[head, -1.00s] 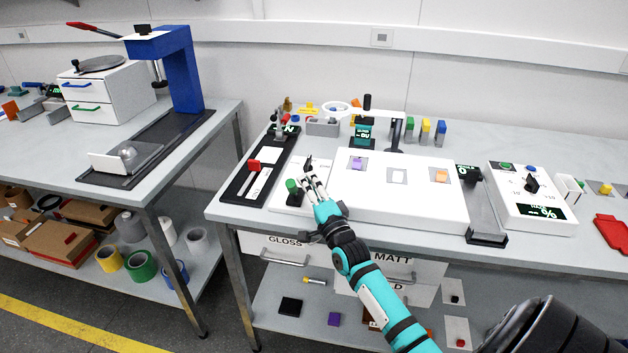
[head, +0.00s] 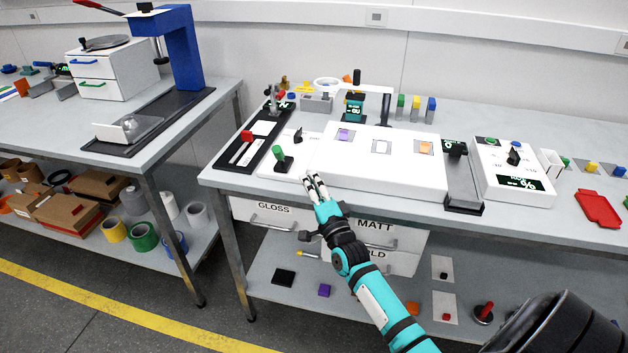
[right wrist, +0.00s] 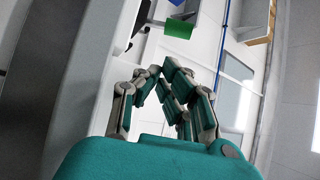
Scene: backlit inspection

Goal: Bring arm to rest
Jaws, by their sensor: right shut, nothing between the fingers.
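My right gripper (head: 314,184) is shut and empty. In the head view it is at the front edge of the inspection bench, just right of and below a green-knobbed lever (head: 280,157). The fingers look apart from the lever. In the right wrist view, my right gripper's fingers (right wrist: 165,75) converge in front of the teal palm, with the green knob (right wrist: 180,28) beyond them. My teal right arm reaches up from the lower right. My left gripper is not in view.
A white light panel (head: 372,185) with several coloured samples lies behind the gripper. A red-knobbed slider (head: 246,137) stands to the left. Drawers labelled GLOSS (head: 272,212) and MATT hang under the bench. A red tray (head: 598,208) is at the right. Floor in front is open.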

